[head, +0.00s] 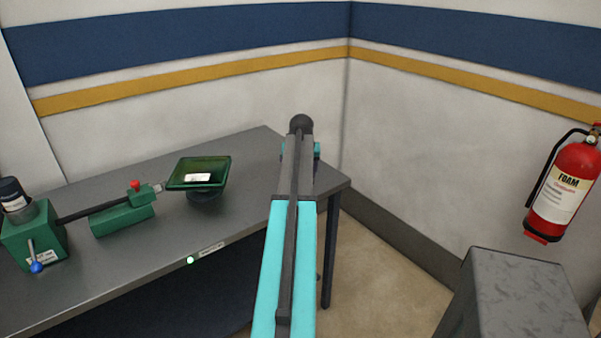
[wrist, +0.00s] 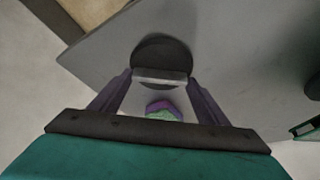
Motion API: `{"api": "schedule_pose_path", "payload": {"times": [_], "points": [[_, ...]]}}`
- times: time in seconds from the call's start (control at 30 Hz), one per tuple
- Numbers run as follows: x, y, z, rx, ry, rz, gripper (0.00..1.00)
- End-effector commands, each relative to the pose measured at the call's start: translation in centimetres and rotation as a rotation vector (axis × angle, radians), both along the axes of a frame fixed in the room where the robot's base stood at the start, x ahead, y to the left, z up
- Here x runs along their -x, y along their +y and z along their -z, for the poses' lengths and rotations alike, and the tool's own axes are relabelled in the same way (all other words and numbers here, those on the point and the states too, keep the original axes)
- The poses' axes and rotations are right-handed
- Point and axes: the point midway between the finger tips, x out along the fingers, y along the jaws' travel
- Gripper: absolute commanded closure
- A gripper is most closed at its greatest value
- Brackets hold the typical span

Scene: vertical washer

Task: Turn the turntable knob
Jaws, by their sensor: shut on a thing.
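My gripper (wrist: 160,84) shows in the wrist view, above the grey table top, its two fingers spread around a pale grey bar. The bar, which looks like the turntable knob (wrist: 160,76), spans between the fingertips, and my gripper is shut on it. Behind the bar is a dark round disc (wrist: 162,52). A small purple and green piece (wrist: 163,108) shows between the fingers, nearer the palm; I cannot tell what it is. In the head view my arm reaches over the right end of the table and hides the fingertips and the knob.
The grey table (head: 140,248) runs along the wall. On it stand a green tray (head: 199,180) on a dark base and a green device (head: 36,238) with a blue-tipped lever and red button. A fire extinguisher (head: 566,188) hangs at right. A grey box (head: 520,290) stands at lower right.

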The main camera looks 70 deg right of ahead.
Motion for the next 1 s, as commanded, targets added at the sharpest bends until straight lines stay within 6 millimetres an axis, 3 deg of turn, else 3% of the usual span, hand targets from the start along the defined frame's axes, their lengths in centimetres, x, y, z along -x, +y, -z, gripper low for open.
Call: {"api": "schedule_pose_path", "payload": {"times": [0.43, 0.47, 0.53, 1.0], "points": [[0.45, 0.17, 0.24, -0.007, 0.01, -0.008, 0.53], [0.46, 0.17, 0.25, -0.008, 0.01, -0.008, 0.26], [0.4, 0.17, 0.21, -0.007, 0.009, -0.008, 0.14], [0.17, 0.19, -0.25, -0.003, 0.003, -0.01, 0.12]]}}
